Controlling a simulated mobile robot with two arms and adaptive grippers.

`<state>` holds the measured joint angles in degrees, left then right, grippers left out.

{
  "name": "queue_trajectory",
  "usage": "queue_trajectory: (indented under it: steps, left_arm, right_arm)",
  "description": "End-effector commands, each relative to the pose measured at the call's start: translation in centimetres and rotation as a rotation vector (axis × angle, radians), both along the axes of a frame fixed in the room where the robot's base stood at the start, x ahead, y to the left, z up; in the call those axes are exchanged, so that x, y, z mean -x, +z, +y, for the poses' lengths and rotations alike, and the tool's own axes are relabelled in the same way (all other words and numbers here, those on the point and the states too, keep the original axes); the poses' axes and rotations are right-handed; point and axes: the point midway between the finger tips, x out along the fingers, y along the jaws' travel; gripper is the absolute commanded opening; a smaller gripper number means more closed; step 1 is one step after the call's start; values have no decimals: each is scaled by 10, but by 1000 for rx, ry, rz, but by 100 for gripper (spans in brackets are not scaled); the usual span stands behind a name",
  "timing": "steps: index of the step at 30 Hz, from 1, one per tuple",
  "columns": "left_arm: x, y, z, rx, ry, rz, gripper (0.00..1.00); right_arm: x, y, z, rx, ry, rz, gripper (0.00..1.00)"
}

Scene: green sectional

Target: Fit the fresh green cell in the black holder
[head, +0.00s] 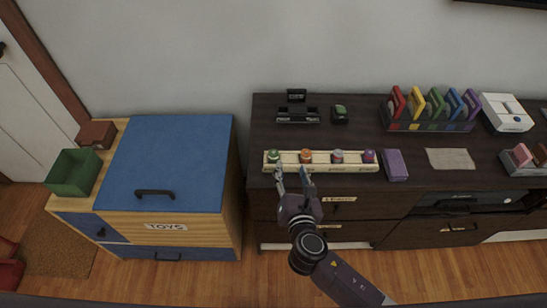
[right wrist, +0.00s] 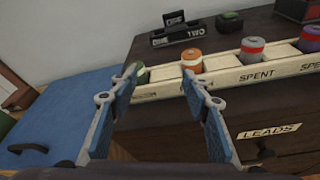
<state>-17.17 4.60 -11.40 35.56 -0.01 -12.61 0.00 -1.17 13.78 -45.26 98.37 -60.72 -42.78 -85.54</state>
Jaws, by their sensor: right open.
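The green cell (head: 273,155) stands in the left end of a long cream rack (head: 320,168) on the dark cabinet. In the right wrist view the green cell (right wrist: 143,75) is partly hidden behind my left-hand fingertip. My left gripper is not in view.
The rack also holds an orange cell (head: 306,156), a grey-and-red cell (head: 338,156) and a purple cell (head: 369,156). A small dark green-topped item (head: 340,114) sits right of the holder. A purple box (head: 396,165) stands at the rack's right end. A blue-lidded toy chest (head: 175,160) is left.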

Motion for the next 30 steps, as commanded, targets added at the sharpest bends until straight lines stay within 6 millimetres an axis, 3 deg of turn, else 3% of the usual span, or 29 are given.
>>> queue_trajectory:
  steps: [3,6,30]
  left_arm:
    - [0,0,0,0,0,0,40]
    - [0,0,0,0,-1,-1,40]
    - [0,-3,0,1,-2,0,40]
  right_arm:
    - [-5,0,24,206,133,-76,44]
    - [-7,0,34,287,184,-108,44]
    - [-79,-20,51,297,190,-111,44]
